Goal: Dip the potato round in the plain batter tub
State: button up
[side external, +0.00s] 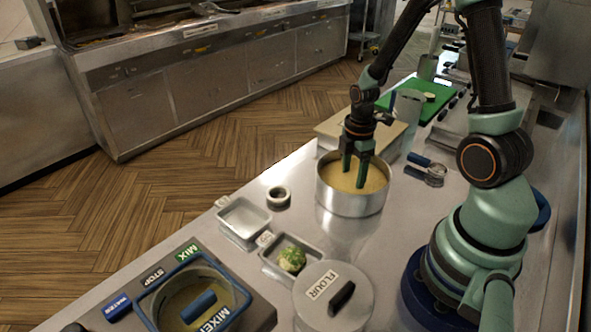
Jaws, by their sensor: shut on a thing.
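The batter tub (352,205) is a round steel pot of tan-yellow batter in the middle of the counter; I see no label on it. My gripper (354,176) points down inside its rim, with the green fingertips at or in the batter. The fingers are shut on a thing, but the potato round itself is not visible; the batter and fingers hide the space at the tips. A pale round piece (430,97) lies on the green board (408,110) behind; I cannot tell what it is.
In front stand an empty steel tray (243,222), a tray of green pieces (291,259), a lidded flour tub (333,297) and a mixer (192,300).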

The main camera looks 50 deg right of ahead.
aim_at(352, 181)
notch_tip(352, 181, up, 9)
dwell(1.0)
jog(key=shift+r, duration=0.15)
dwell(0.6)
jog(key=shift+r, duration=1.4)
